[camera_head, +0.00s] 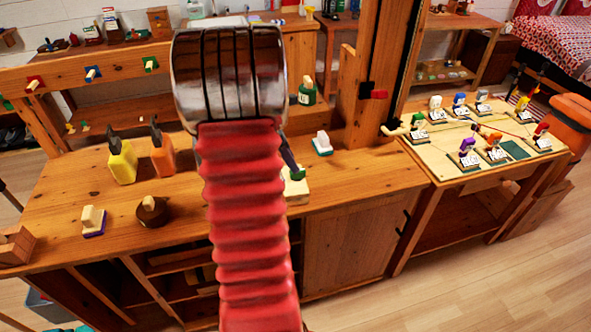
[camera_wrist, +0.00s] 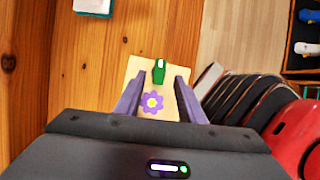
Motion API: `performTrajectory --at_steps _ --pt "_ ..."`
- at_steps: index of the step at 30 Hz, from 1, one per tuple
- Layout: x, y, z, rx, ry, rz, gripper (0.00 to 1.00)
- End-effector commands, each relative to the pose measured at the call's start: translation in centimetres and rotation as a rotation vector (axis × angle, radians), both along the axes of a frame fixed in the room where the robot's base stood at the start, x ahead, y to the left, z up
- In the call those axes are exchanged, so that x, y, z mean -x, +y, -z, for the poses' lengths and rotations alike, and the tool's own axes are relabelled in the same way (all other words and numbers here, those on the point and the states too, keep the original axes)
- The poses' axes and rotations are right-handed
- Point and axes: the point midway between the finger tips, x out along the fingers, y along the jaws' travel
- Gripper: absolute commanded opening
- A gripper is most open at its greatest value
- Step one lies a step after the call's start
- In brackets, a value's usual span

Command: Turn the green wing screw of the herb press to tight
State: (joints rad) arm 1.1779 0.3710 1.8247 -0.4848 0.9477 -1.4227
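The herb press appears to be the pale block with a purple flower (camera_wrist: 136,72) in the wrist view. Its green wing screw (camera_wrist: 159,74) stands near the block's far edge, with a whitish mark on top. My gripper (camera_wrist: 161,79) is open over the block, its two purple fingers on either side of the screw, with gaps showing. I cannot tell how far above the block the fingertips are. In the head view, my red arm hides much of the press (camera_head: 299,194); a little green of the wing screw (camera_head: 298,174) and one purple finger show beside the arm.
A wooden post (camera_head: 370,80) rises behind. The bench's front edge is close to the press.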

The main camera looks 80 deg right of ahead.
Motion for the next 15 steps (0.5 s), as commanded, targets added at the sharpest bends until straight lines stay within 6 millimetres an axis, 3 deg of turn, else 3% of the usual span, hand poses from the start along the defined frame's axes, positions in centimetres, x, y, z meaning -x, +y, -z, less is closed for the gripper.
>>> performTrajectory --at_steps 6,15 --pt "1.1 -0.6 3.1 -0.003 0.002 0.002 0.36" --pt "1.6 -0.9 4.5 0.0 0.0 -0.001 0.36"
